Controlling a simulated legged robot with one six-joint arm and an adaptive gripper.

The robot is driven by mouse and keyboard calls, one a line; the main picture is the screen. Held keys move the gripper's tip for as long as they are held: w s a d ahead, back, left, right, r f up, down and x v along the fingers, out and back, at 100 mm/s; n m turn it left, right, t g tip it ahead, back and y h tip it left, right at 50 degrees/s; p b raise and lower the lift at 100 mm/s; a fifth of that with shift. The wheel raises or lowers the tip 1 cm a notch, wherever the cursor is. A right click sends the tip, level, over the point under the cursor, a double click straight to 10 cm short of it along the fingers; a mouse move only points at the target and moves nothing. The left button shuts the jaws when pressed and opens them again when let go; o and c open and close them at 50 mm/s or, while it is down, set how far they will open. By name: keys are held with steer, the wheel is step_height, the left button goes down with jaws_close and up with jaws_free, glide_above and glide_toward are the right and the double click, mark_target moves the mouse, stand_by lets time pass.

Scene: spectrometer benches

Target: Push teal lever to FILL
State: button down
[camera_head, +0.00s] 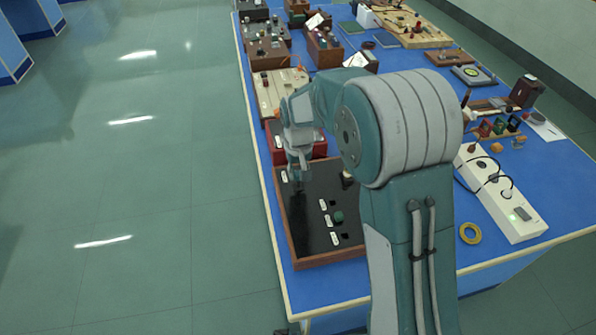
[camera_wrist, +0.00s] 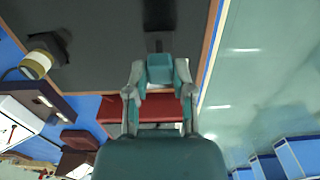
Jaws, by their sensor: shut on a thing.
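A black panel (camera_head: 305,222) in a brown wooden frame lies on the blue bench and carries several small white labels. My gripper (camera_head: 298,182) is at its upper left part, beside one white label (camera_head: 284,176). In the wrist view my gripper (camera_wrist: 160,76) is shut on a teal block between its fingertips, which looks like the teal lever (camera_wrist: 160,66). A dark slot (camera_wrist: 158,42) runs on from it in the panel. In the head view my gripper hides the lever. The label wording is too small to read.
A red box (camera_head: 312,148) sits just behind the panel. A white power strip (camera_head: 500,195) and a yellow ring (camera_head: 470,233) lie to the right. Open floor (camera_head: 150,200) is on the left.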

mark_target(300, 187)
steer(key=shift+d+f+y, duration=0.1)
steer(key=shift+d+y, duration=0.1)
steer(key=shift+y, duration=0.1)
steer(key=shift+w+d+f+g+y, duration=0.15)
steer(key=shift+d+g+y, duration=0.15)
steer(key=shift+d+y, duration=0.6)
steer(key=shift+w+d+f+g+y, duration=0.15)
steer(key=shift+d+y, duration=0.1)
steer(key=shift+y, duration=0.5)
steer(key=shift+s+d+f+g+y, duration=0.15)
steer(key=shift+d+y, duration=0.1)
steer(key=shift+y, duration=0.5)
steer(key=shift+w, duration=0.1)
steer(key=shift+c, duration=2.4)
jaws_free()
steer(key=shift+r, duration=0.1)
